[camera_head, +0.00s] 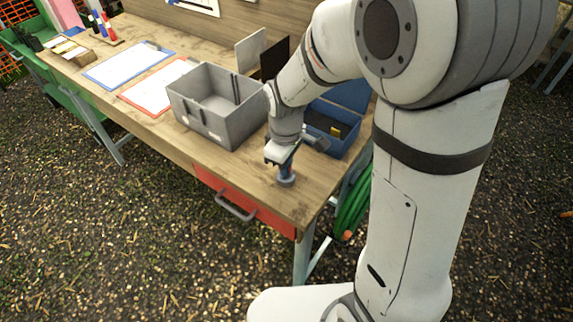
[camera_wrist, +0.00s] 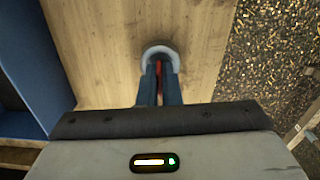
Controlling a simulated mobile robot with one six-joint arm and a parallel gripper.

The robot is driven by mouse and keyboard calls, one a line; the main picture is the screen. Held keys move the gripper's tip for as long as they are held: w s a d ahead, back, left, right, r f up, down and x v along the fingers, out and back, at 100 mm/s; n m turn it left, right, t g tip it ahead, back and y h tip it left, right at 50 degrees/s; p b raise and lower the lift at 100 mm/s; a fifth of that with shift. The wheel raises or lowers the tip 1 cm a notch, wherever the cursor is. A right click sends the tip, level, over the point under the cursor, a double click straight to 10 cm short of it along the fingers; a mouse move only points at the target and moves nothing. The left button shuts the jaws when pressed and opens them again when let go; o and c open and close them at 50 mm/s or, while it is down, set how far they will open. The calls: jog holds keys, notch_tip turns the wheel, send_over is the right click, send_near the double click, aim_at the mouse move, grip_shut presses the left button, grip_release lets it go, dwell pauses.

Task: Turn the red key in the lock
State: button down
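The lock (camera_head: 286,181) is a round grey piece on the wooden table top near its front right corner. In the wrist view, the lock's pale grey rim (camera_wrist: 158,49) curves around the fingertips. My gripper (camera_head: 285,172) points down at the lock. Its two blue fingers (camera_wrist: 159,74) are close together in the wrist view. A thin strip of the red key (camera_wrist: 159,68) shows between them, and the fingers look shut on it. The rest of the key is hidden by the fingers, so its turn angle cannot be told.
A grey open bin (camera_head: 218,108) stands left of my gripper, and an open blue box (camera_head: 345,147) stands behind it. A red drawer with a grey handle (camera_head: 236,208) is under the table's front edge. Blue-framed (camera_head: 128,66) and red-framed sheets lie farther left.

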jog(key=shift+n, duration=0.9)
jog(key=shift+m, duration=1.5)
jog(key=c, duration=1.5)
grip_release()
jog(key=shift+c, duration=0.2)
jog(key=shift+r, duration=0.1)
